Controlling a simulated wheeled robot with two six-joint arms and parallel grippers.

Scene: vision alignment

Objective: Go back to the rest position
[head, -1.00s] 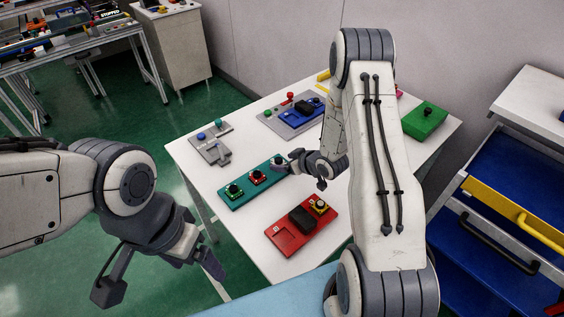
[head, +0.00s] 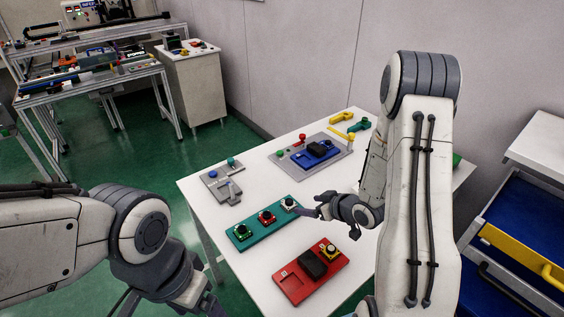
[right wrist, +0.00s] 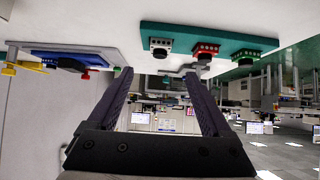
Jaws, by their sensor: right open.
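My right gripper (head: 312,205) is open and empty.
The table also holds a red board (head: 296,286) at the front, a grey plate (head: 221,187) with a blue button, a grey-and-blue fixture (head: 311,155) and yellow parts (head: 341,117) at the back. A blue drawer cabinet (head: 515,228) stands at right. Green floor lies open at left.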

